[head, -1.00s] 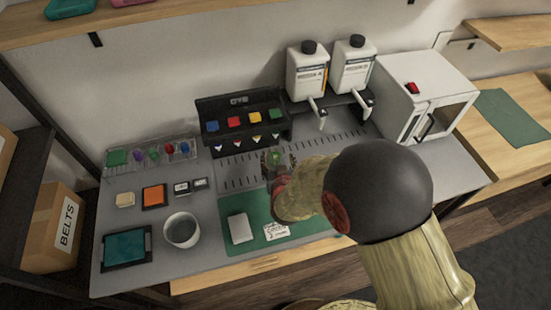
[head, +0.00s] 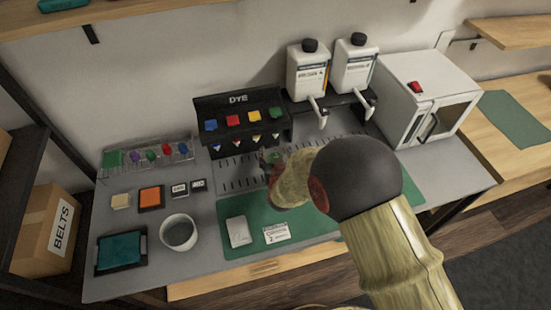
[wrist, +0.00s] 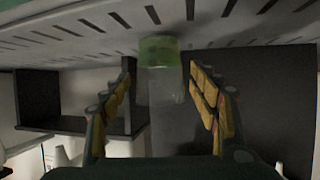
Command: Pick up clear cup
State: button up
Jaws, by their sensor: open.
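The clear cup (wrist: 160,82) shows in the wrist view, with green at the end nearest the slotted grey plate (wrist: 70,32). It sits between the two fingers of my gripper (wrist: 160,66), with a visible gap on each side. My gripper is open around it, not closed on it. In the head view, my gripper (head: 272,163) is low over the slotted area in front of the dye rack (head: 238,101). Only a small green patch shows there, and my arm hides most of the cup.
Two white bottles (head: 307,70) with spouts stand behind, left of a white box-like machine (head: 425,85). A green mat (head: 330,222) holds a white block (head: 239,231) and a card (head: 277,232). A grey-white mug (head: 178,232) stands left of the mat.

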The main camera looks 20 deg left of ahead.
jog(key=shift+c, duration=1.2)
jog(key=c, duration=1.1)
jog(key=shift+c, duration=0.2)
jog(key=shift+r, duration=0.15)
jog(key=shift+s+d+r+p, duration=0.1)
jog(key=shift+s+r+p, duration=0.05)
jog(key=shift+r+p, duration=0.2)
notch_tip(320, 180, up, 6)
jog(key=r+p, duration=0.1)
jog(key=p, duration=0.2)
jog(key=s+d+p, duration=0.1)
jog(key=s+d, duration=0.4)
jog(key=s, duration=0.3)
jog(key=s+d+f+p, duration=0.1)
jog(key=s+d+p, duration=0.1)
jog(key=s+d, duration=0.3)
jog(key=s, duration=0.3)
jog(key=shift+s, duration=0.35)
jog(key=shift+d, duration=0.1)
dwell(1.3)
